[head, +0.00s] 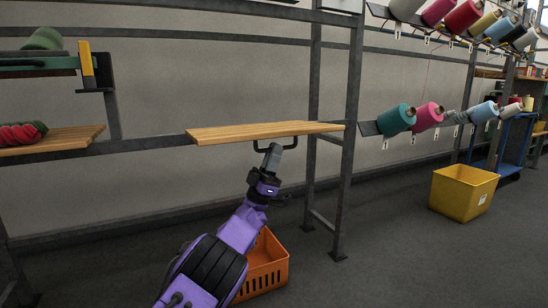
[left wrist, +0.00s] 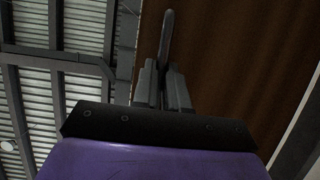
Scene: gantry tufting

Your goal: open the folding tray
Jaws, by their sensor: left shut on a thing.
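The folding tray (head: 250,132) is a light wooden board on the grey rack. It stands out level from the rack rail, with a dark handle (head: 262,147) under its front edge. My left gripper (head: 272,150) is at that handle, below the board, and is shut on it. In the left wrist view the handle (left wrist: 167,35) runs up from between the two fingers of the gripper (left wrist: 163,75). The brown underside of the tray (left wrist: 235,70) fills the right part of that view. My right gripper is in neither view.
An orange crate (head: 265,268) stands on the floor behind my left arm. A rack post (head: 350,140) is just right of the tray. A second wooden shelf (head: 60,140) with red yarn (head: 22,133) is at the left. A yellow bin (head: 463,190) stands farther right.

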